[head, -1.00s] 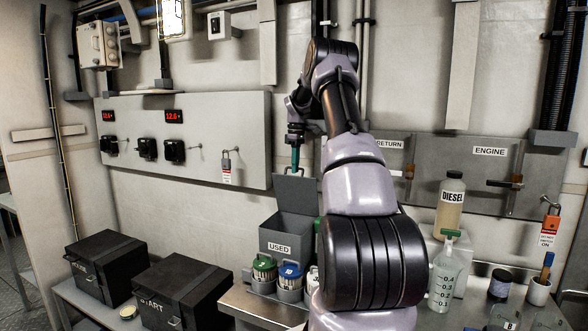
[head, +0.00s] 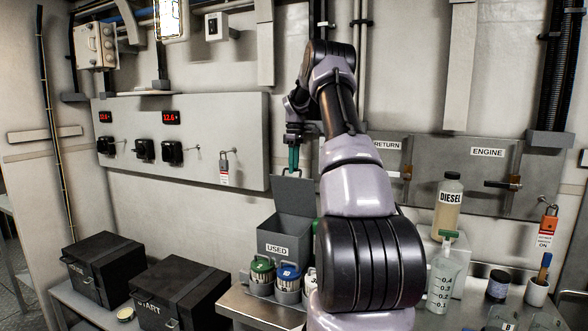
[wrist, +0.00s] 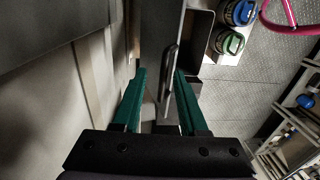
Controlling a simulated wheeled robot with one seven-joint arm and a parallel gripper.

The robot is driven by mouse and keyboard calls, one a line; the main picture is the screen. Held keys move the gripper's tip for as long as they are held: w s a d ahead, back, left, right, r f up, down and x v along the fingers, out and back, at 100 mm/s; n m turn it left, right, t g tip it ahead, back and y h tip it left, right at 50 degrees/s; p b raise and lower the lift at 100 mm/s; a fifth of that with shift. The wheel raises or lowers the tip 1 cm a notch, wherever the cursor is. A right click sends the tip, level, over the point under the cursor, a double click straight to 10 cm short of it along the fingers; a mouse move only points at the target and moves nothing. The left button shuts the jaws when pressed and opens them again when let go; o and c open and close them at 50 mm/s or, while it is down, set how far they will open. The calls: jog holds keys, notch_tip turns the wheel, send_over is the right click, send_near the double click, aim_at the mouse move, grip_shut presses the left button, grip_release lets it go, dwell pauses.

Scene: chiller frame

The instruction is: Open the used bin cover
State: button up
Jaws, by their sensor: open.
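The grey used bin (head: 272,244), labelled USED, stands on the bench against the wall. Its cover (head: 294,195) is raised and stands about upright at the back of the bin, leaving the bin open. My gripper (head: 294,163) is just above the cover's top edge. In the wrist view the green fingers of my gripper (wrist: 160,88) are apart. The cover (wrist: 184,98) shows nearly edge-on, with its thin bar handle (wrist: 170,65) between the fingers. I cannot tell whether a finger touches it.
Green-capped (head: 261,276) and blue-capped (head: 288,277) containers stand in front of the bin. Two black boxes (head: 103,268) (head: 183,294) sit on the lower surface at left. A diesel bottle (head: 449,207) and a measuring bottle (head: 441,281) stand at right. The wall is close behind the cover.

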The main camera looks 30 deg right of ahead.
notch_tip(320, 180, up, 10)
jog(key=shift+w+d, duration=0.25)
jog(key=shift+d, duration=0.05)
dwell(0.4)
jog(key=s+a+r+m+t, duration=0.2)
jog(key=s+a+r, duration=0.4)
jog(key=s+a, duration=0.25)
jog(key=s+a+r+m+t, duration=0.1)
jog(key=s+a+r+m, duration=0.2)
jog(key=s+a+r, duration=0.6)
jog(key=s+a+f+m+t, duration=0.2)
jog(key=s+a+f+m, duration=0.1)
jog(key=s, duration=0.8)
jog(key=s+a+f+m+t+y, duration=0.1)
jog(key=s+a+f+m, duration=0.3)
jog(key=s, duration=0.7)
jog(key=a+f+t, duration=0.1)
jog(key=a+f, duration=0.1)
jog(key=a, duration=0.1)
jog(key=shift+a+t, duration=0.35)
jog(key=shift+t, duration=0.05)
